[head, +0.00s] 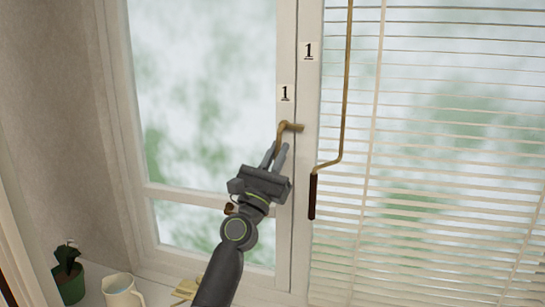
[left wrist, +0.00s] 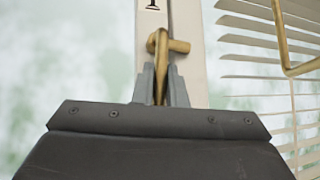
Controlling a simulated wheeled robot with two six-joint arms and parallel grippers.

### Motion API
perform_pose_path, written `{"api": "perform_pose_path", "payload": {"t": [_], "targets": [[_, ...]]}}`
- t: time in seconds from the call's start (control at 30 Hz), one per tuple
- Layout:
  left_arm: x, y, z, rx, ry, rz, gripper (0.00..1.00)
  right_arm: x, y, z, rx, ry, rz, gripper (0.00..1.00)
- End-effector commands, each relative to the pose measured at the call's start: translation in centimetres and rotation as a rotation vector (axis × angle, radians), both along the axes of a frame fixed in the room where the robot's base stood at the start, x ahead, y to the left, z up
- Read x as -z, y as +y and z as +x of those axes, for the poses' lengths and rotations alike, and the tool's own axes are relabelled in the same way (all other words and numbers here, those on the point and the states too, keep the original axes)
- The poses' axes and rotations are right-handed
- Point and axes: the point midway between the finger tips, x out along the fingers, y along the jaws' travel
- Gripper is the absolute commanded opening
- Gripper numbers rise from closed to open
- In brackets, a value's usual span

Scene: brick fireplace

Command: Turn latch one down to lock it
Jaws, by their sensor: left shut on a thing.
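Latch one (head: 284,127) is a brass hook on the window frame beside a printed "1". Its arm hangs down from the pivot, and a short brass peg points right across the frame's seam. My left gripper (head: 277,154) is shut on the latch's hanging arm from below. In the left wrist view the latch (left wrist: 158,42) shows close up, its lower part between the two grey fingers of my left gripper (left wrist: 161,85). The fingers hide the latch's lower end. My right gripper is not in view.
A brass blind crank (head: 347,90) with a dark handle hangs to the right of the latch, before lowered blinds (head: 450,130). A potted plant (head: 68,272) and a cream jug (head: 122,291) stand on the sill at lower left.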

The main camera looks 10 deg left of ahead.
Motion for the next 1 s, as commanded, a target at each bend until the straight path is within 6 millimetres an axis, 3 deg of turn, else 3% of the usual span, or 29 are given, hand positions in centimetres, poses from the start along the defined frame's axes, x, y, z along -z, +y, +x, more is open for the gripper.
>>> {"api": "perform_pose_path", "payload": {"t": [0.3, 0.77, 0.8, 0.97, 1.0], "targets": [[0.16, -0.61, 0.0, 0.0, 0.004, -0.097, 0.0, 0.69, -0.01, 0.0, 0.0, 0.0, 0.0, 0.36], [0.07, -0.66, 0.0, 0.002, 0.005, -0.114, 0.0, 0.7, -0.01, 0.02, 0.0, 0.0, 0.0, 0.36], [0.07, -0.66, 0.0, 0.002, 0.005, -0.114, 0.13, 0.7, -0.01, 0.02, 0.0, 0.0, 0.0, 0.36], [0.06, -0.66, 0.0, 0.0, 0.005, -0.112, 0.33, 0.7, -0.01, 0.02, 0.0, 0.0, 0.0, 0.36], [0.05, -0.67, 0.0, 0.0, 0.005, -0.112, 0.33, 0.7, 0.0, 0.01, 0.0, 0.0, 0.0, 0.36]]}}
